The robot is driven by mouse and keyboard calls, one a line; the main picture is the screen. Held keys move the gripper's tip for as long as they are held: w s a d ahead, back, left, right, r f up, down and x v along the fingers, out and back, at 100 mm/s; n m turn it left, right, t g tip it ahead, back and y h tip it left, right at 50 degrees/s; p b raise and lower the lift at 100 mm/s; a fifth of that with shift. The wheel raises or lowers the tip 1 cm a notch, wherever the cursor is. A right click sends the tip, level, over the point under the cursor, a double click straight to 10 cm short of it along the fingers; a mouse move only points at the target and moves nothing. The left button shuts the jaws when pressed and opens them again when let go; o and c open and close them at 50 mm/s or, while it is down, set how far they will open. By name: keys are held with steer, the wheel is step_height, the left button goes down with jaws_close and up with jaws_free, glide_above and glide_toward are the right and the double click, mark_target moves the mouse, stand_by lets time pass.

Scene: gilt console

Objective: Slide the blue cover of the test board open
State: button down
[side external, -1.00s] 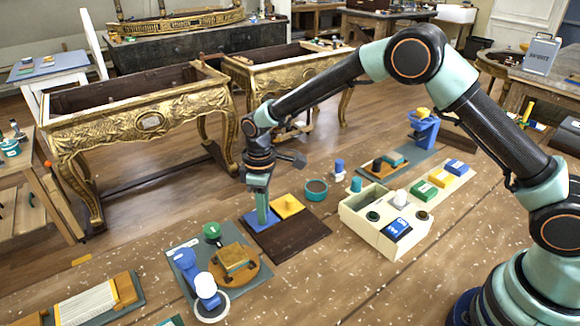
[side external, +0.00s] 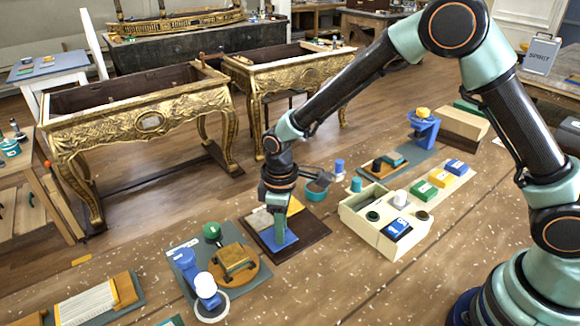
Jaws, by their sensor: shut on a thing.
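The test board (side external: 314,232) is a dark brown slab lying flat on the workbench. Its blue cover (side external: 280,245) is a small flat plate at the board's near middle. A pale grey area (side external: 258,219) shows bare on the board behind and left of the blue cover. A yellow cover (side external: 295,206) sits at the board's far side, partly hidden by my arm. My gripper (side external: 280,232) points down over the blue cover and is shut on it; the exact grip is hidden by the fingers.
A grey board with a blue part (side external: 184,257) and a round wooden piece (side external: 252,277) lies to the left. A cream tray (side external: 384,240) stands to the right. The bench in front is clear, with pale flecks.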

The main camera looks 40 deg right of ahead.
mark_target(286, 249)
steer(key=shift+s, duration=0.95)
steer(key=c, duration=0.7)
jaws_free()
steer(key=shift+o, duration=0.2)
step_height(286, 249, up, 12)
steer(key=shift+r, duration=0.15)
